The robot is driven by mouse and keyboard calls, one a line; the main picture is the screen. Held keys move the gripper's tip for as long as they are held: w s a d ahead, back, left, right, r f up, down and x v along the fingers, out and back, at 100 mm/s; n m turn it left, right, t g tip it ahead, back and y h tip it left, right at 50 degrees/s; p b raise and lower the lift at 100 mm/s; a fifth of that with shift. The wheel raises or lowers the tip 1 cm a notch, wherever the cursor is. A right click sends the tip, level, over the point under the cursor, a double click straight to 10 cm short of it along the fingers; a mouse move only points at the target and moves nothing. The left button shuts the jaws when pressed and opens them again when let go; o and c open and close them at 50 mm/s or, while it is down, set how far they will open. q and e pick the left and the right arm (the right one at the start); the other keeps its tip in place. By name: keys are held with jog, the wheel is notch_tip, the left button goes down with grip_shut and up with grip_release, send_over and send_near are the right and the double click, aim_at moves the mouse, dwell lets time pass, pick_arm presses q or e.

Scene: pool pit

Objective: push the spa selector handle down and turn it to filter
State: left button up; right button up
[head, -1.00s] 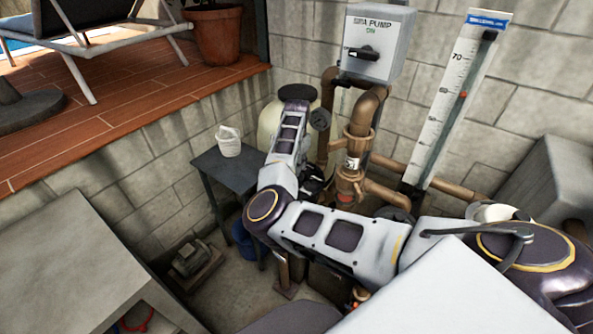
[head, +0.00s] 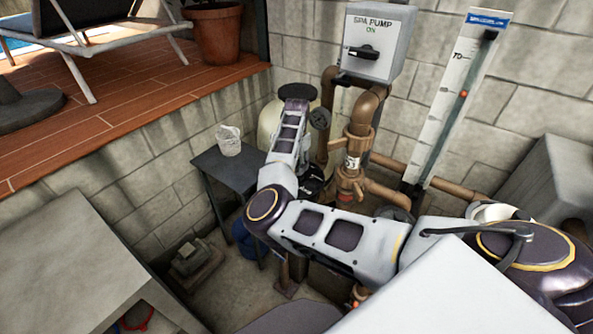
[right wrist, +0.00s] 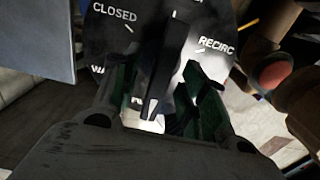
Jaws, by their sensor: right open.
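The black spa selector handle (right wrist: 165,75) shows in the right wrist view, standing out from a dark round dial plate (right wrist: 222,62). The plate has white labels; CLOSED is at upper left, RECIRC at right, and others are partly covered. My right gripper (right wrist: 160,88) is open, with one green-padded finger on each side of the handle. I cannot tell whether either finger touches it. In the head view my right gripper (head: 314,182) is small and mostly hidden beside my forearm, and the handle cannot be made out. My left gripper is not in view.
Brown pipes (head: 360,140) stand close right of my right gripper, below a grey SPA PUMP switch box (head: 378,40) on the block wall. A dark side table (head: 225,170) with a white bucket (head: 229,141) is to the left. A tall white gauge (head: 460,85) leans at right.

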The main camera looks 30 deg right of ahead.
jog(key=shift+r+p, duration=1.65)
jog(key=shift+r, duration=1.9)
jog(key=shift+f, duration=0.15)
